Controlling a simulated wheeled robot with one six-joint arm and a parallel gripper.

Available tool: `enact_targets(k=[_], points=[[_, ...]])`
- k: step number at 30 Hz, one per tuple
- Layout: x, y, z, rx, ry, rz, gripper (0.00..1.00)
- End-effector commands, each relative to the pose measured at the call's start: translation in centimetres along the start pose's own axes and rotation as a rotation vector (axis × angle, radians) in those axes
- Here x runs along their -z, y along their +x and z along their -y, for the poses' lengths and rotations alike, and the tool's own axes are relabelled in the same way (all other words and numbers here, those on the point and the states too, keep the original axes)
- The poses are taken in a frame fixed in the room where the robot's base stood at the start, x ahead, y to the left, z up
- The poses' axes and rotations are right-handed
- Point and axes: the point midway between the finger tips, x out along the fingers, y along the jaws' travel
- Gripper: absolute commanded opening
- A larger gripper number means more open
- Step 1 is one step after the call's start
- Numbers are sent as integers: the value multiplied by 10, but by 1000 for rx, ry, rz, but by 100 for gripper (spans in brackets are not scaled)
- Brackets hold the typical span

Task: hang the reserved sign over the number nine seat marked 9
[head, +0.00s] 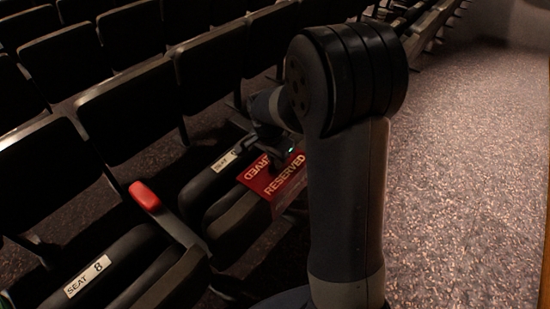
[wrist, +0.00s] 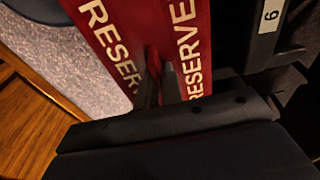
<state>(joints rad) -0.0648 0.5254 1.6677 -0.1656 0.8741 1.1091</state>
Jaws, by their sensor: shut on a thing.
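The red reserved sign (head: 283,184) is folded into two faces, each with pale RESERVED lettering. It also shows in the wrist view (wrist: 115,12). My gripper (head: 281,158) is shut on its middle fold; in the wrist view, both fingers (wrist: 161,85) pinch it there. The sign is at the right part of the seat (head: 238,222) with a white label (head: 224,161), whose number is partly hidden in the head view. In the wrist view, the label (wrist: 271,16) shows a rotated digit and stands beside the sign. I cannot tell whether the sign touches the seat.
Seat 8 (head: 88,276) is at the lower left, with a red-tipped armrest (head: 145,197) between it and the labelled seat. Rows of dark seats fill the upper left. Open speckled carpet (head: 465,170) lies to the right. My arm hides part of the row.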

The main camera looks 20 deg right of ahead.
Motion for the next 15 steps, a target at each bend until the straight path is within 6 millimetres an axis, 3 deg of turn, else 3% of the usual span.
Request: enact_targets(k=[12,13,15], points=[[-1,5,0,0,0,0,0],[-1,5,0,0,0,0,8],[-1,5,0,0,0,0,14]])
